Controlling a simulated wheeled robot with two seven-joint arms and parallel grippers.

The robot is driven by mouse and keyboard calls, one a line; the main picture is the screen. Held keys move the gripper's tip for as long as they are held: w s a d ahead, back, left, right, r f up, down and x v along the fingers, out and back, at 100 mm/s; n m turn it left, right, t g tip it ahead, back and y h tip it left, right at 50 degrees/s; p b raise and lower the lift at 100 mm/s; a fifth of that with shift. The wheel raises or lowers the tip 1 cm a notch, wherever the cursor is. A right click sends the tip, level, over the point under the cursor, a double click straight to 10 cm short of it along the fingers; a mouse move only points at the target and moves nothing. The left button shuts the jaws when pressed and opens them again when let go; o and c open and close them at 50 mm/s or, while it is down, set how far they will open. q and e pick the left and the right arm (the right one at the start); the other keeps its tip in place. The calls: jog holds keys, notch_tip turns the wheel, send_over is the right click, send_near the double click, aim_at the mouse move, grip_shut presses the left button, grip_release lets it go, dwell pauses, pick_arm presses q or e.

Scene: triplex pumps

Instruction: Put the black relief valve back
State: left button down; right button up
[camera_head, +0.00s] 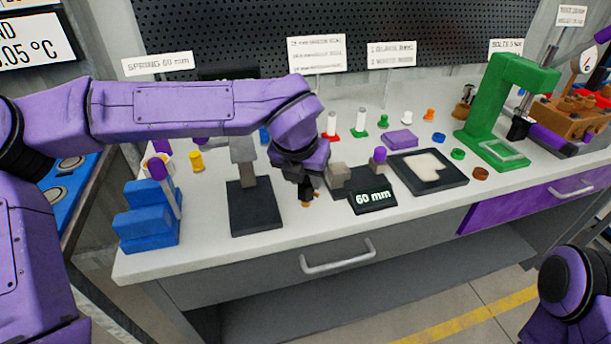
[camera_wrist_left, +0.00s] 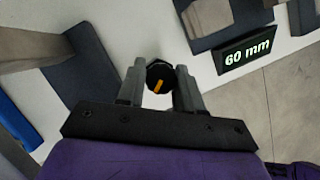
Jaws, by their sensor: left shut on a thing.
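My left gripper (camera_head: 307,188) reaches over the front part of the bench, between a dark stand and the 60 mm display. In the left wrist view its two fingers (camera_wrist_left: 160,88) are shut on the black relief valve (camera_wrist_left: 159,74), a small dark round piece with an orange stripe. In the head view the gripper mostly hides the valve; only a small dark and orange bit (camera_head: 307,203) shows below the fingers. It appears to be above the bench top; the exact gap is hard to tell. My right gripper is out of view.
The 60 mm display (camera_head: 373,198) stands just right of the gripper, and a dark-based stand (camera_head: 254,215) is at left. Blue blocks (camera_head: 146,230) are farther left. A black tray (camera_head: 452,178), a green press (camera_head: 503,110) and several small coloured parts fill the right side.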

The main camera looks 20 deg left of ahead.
pick_arm(q)
jog(key=shift+f, duration=0.15)
jog(key=shift+f, duration=0.1)
jog(key=c, duration=0.7)
grip_release()
jog(key=shift+c, duration=0.2)
jog(key=shift+s+r, duration=0.15)
jog(key=shift+r, duration=0.45)
jog(key=v, duration=1.1)
jog(key=shift+p, duration=0.3)
jog(key=shift+s, duration=0.15)
